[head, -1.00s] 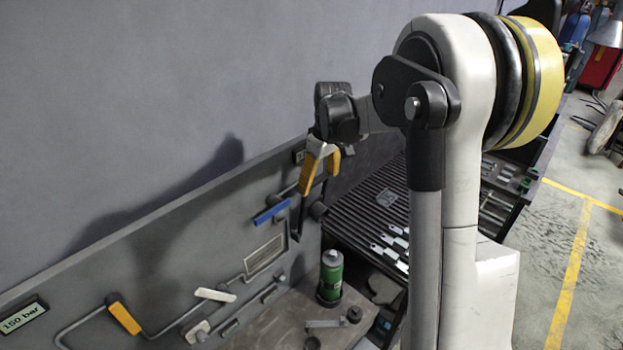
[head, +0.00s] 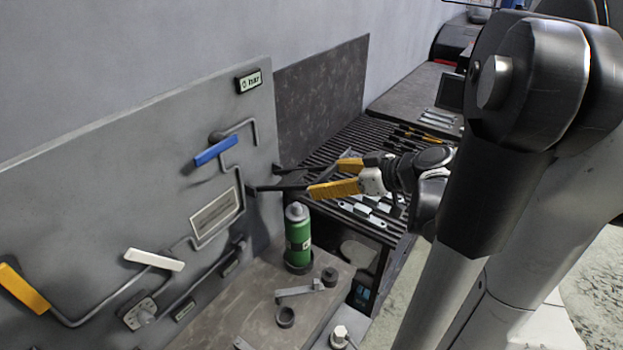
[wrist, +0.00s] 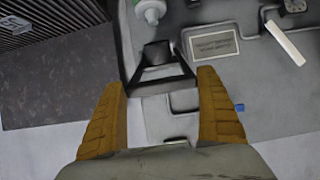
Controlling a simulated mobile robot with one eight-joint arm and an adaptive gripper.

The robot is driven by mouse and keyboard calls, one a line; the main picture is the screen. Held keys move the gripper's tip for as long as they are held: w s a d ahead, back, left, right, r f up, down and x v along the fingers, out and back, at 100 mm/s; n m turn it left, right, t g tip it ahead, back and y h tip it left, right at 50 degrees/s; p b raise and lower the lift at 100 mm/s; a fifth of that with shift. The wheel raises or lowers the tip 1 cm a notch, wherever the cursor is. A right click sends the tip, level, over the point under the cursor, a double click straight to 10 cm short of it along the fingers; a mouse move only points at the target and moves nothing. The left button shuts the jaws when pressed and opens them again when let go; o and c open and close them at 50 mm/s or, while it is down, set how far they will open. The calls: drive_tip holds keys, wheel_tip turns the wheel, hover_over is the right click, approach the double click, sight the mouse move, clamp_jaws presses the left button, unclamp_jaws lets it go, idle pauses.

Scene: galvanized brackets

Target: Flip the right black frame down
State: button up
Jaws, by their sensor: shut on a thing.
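The right black frame (head: 284,187) juts out from the right end of the grey panel, about level, its two side bars running to my gripper. My gripper (head: 326,177) has yellow fingers, one at each side of the frame's outer end, and is shut on it. In the wrist view the frame (wrist: 160,72) spans between the fingertips of my gripper (wrist: 162,82). The exact finger contact is hard to see.
A green bottle (head: 298,238) stands on the bench just below the frame. The panel (head: 110,175) carries a blue handle (head: 216,151), a white handle (head: 154,260) and a yellow handle (head: 22,288). A slatted surface with metal brackets (head: 372,211) lies behind my gripper.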

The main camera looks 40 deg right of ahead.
wheel_tip(320, 180, down, 11)
drive_tip(key=s+t+y+b, duration=0.1)
drive_tip(key=s+t+b, duration=0.1)
drive_tip(key=b, duration=1)
drive_tip(key=shift+s+d+f+t, duration=0.15)
drive_tip(key=shift+d+t, duration=0.15)
drive_tip(key=shift+d, duration=0.1)
drive_tip(key=o, duration=1)
drive_tip(key=shift+o, duration=1.1)
drive_tip(key=shift+f, duration=0.1)
drive_tip(key=v, duration=1.1)
drive_tip(key=shift+s, duration=0.35)
drive_tip(key=shift+d, duration=0.1)
